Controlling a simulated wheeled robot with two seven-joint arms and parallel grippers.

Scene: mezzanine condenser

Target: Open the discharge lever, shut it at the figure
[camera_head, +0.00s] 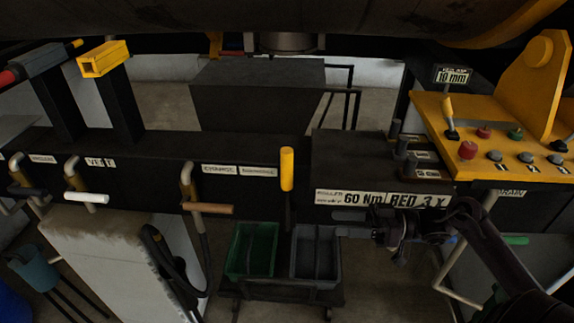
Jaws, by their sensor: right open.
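An upright lever with a yellow grip (287,168) stands at the front edge of the dark bench, in the middle of the view. A small plate just left of it (258,172) is too small to read surely. My right gripper (378,235) reaches in from the lower right, in front of the bench and below the plates reading "60 Nm" (362,198) and "BED 3 x". It is open, apart from the yellow-gripped lever and right of it. A small sign reading "10 mm" (453,76) stands at the back right. My left gripper is out of view.
A yellow control panel (500,140) with buttons and a small lever is at right. Several crank handles (86,197) stick out at front left. Green (251,250) and grey (315,252) bins stand below the bench. A dark hopper (258,95) stands behind.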

